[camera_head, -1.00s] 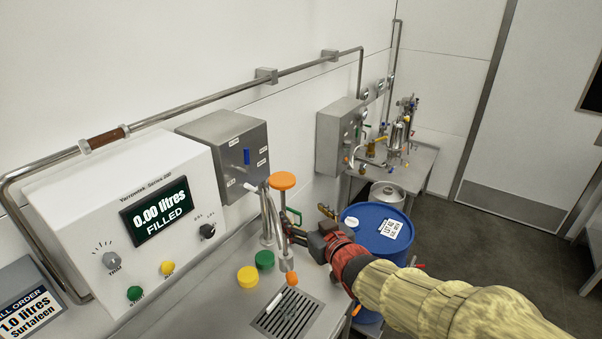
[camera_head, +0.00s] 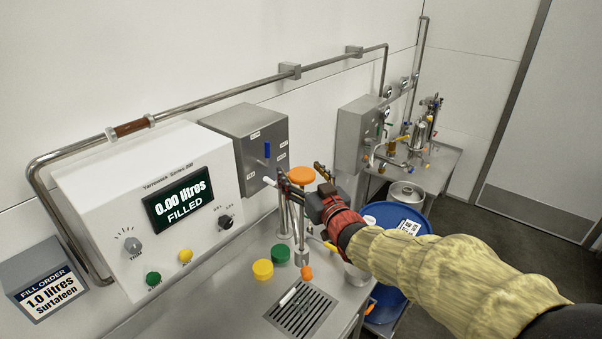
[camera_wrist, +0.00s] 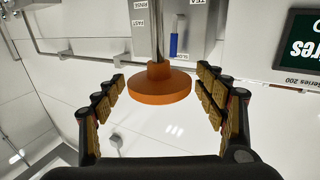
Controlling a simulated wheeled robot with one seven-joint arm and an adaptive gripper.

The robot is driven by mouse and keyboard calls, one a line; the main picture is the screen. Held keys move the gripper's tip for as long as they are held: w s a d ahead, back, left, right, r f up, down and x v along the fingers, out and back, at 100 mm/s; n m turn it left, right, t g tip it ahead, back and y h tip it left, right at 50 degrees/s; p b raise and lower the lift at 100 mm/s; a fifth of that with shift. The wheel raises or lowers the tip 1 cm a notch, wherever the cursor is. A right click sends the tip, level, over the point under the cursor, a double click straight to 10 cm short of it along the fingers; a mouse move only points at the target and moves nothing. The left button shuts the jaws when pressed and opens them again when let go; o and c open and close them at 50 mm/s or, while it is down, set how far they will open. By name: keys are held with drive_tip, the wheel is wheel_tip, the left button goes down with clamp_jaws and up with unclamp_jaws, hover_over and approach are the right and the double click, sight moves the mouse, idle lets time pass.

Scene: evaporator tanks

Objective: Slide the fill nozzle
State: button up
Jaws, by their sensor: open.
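The fill nozzle (camera_head: 301,228) is a thin upright metal pipe over the grated part of the bench. An orange round knob (camera_head: 302,174) tops it. My gripper (camera_head: 296,193) comes in from the right at about the knob's height and hides part of the pipe. In the wrist view the orange knob (camera_wrist: 160,88) lies between the spread fingers of my gripper (camera_wrist: 162,80), with a gap visible on both sides. My gripper is open and holds nothing.
The white filler panel (camera_head: 130,195) reads 0.00 litres. A grey box (camera_head: 248,140) with a blue lever is behind the nozzle. Yellow (camera_head: 263,270) and green (camera_head: 280,254) caps lie near the drain grate (camera_head: 300,310). A blue drum (camera_head: 395,213) stands right, partly behind my arm.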

drive_tip(key=shift+c, duration=1.1)
drive_tip(key=c, duration=1.5)
